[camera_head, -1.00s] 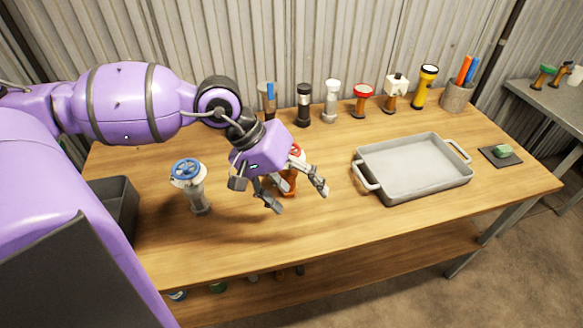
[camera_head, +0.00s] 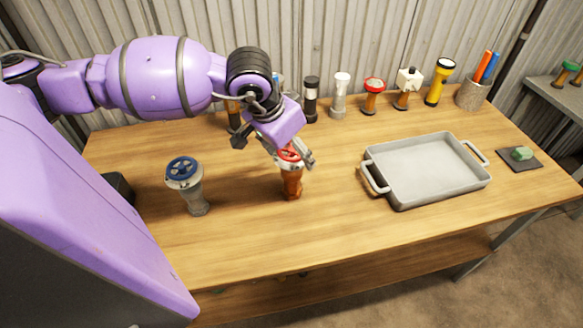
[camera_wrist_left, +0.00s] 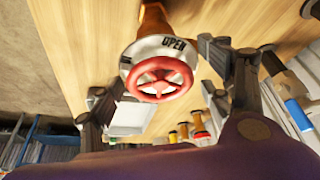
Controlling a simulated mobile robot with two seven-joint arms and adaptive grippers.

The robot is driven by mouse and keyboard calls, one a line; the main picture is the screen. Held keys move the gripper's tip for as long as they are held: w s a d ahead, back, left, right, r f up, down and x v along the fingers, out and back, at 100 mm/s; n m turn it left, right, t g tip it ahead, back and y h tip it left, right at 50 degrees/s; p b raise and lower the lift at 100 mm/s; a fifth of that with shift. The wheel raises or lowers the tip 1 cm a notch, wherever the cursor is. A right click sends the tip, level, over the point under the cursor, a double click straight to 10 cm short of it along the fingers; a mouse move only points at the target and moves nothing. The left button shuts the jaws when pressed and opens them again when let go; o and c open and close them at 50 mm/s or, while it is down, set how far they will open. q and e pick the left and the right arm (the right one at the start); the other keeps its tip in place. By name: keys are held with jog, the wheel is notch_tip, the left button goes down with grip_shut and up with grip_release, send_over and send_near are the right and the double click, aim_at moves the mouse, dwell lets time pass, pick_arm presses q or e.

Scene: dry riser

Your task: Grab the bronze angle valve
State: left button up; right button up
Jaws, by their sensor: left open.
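The bronze angle valve (camera_head: 291,184), an orange-brown body with a red handwheel, stands upright on the workbench (camera_head: 245,235) near its middle. In the left wrist view its red handwheel (camera_wrist_left: 160,80) and a white collar marked "OPEN" face the camera. My left gripper (camera_head: 292,160) is open at the top of the valve, just behind the handwheel in the head view. In the left wrist view the handwheel shows between the spread fingers (camera_wrist_left: 172,98). I cannot tell whether a finger touches it. My right gripper is not in view.
A grey valve with a blue handwheel (camera_head: 186,185) stands to the left. A grey tray (camera_head: 402,203) with handles lies to the right. Several fittings, a yellow flashlight (camera_head: 439,82) and a pen cup (camera_head: 472,97) line the back. A green block (camera_head: 522,153) lies far right.

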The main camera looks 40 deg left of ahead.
pick_arm(q)
jog(key=shift+w+f, duration=0.1)
jog(key=shift+f, duration=0.25)
jog(key=shift+c, duration=0.5)
jog(key=shift+r, duration=0.1)
jog(key=c, duration=1.7)
jog(key=shift+o, duration=0.2)
